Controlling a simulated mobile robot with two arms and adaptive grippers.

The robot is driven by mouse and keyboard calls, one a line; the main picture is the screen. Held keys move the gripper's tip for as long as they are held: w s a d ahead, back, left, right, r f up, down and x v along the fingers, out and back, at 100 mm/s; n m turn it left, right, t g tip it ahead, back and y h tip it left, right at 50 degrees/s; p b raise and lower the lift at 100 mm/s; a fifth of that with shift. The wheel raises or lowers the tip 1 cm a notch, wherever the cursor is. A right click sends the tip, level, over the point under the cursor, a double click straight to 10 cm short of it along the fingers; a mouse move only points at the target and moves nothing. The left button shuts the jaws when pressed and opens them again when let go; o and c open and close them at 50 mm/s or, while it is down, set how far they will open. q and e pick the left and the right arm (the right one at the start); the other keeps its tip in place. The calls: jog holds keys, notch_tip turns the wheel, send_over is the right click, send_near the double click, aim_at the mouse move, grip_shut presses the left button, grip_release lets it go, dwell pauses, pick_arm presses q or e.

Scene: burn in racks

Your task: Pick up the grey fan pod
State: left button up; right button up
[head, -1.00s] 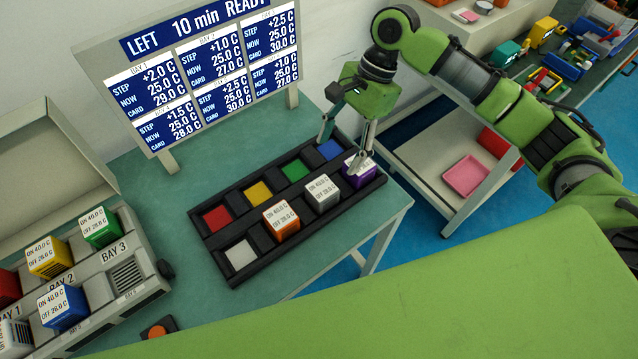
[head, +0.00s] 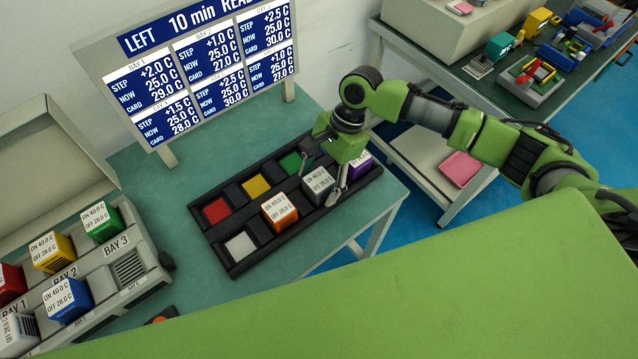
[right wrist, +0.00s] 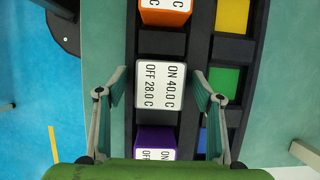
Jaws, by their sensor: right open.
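The grey fan pod (head: 318,183) is a pale cube marked ON 40.0 C and OFF 28.0 C, seated in the black tray (head: 233,267) between the orange pod (head: 280,212) and the purple pod (head: 360,161). In the right wrist view the grey pod (right wrist: 160,84) lies in the middle of the picture. My right gripper (right wrist: 160,76) is open, with one finger on either side of the pod and a gap showing at both sides. In the head view the right gripper (head: 321,186) is above the pod. My left gripper is not in view.
Red, yellow and green tray squares (head: 217,210) lie along the tray's far row. A bay rack (head: 140,275) with several pods stands at the left. A display board (head: 165,150) stands behind the tray. Bare green table lies between rack and tray.

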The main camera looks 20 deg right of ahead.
aim_at(316, 181)
jog(key=c, duration=1.4)
jog(key=shift+o, duration=0.2)
jog(key=shift+r, duration=0.15)
jog(key=shift+r, duration=0.3)
notch_tip(316, 181, up, 2)
jog(key=shift+w+r+b, duration=0.1)
jog(key=shift+b, duration=0.25)
jog(key=s+a+r, duration=0.9)
jog(key=s+r, duration=0.1)
jog(key=s, duration=0.1)
